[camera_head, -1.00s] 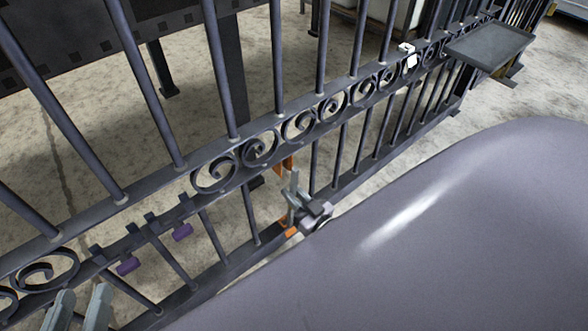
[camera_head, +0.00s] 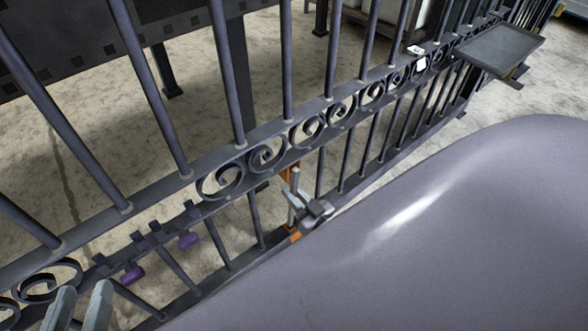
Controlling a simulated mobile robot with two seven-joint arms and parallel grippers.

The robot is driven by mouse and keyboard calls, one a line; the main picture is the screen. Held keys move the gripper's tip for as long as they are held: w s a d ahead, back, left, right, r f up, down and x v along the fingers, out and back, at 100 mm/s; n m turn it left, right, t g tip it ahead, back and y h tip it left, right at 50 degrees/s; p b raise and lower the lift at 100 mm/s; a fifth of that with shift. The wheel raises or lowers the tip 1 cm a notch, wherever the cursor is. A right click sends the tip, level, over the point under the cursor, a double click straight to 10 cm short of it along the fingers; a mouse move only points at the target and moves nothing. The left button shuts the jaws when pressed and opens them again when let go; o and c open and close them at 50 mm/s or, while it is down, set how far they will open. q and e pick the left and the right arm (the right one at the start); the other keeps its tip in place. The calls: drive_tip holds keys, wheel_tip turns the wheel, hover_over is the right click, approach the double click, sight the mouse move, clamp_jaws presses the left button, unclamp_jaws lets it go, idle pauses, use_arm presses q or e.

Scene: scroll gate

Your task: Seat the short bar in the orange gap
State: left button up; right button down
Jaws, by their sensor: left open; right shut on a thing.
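The dark metal gate (camera_head: 257,134) crosses the view diagonally, with a row of scrolls. The orange gap shows as an orange upper mark (camera_head: 285,172) under the scroll rail and a lower orange mark (camera_head: 295,236) on the bottom rail. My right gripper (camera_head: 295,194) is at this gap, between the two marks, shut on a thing. That thing is mostly hidden by the gripper; I cannot clearly make out the short bar or tell whether it is seated. My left gripper (camera_head: 79,309) is open at the lower left edge, in front of the gate and apart from the gap.
Two purple pieces (camera_head: 134,273) (camera_head: 188,240) sit by the lower bars at left, below several dark blocks on the rail. A grey tray (camera_head: 500,50) is at the upper right. A large smooth grey surface fills the lower right.

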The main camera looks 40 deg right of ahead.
drive_tip(key=shift+f, duration=0.9)
idle(0.5)
drive_tip(key=shift+w+a+f+g, duration=0.1)
drive_tip(key=shift+w+g, duration=0.3)
drive_tip(key=shift+w, duration=0.55)
idle(0.6)
drive_tip(key=c, duration=1)
unclamp_jaws()
drive_tip(key=shift+o, duration=0.2)
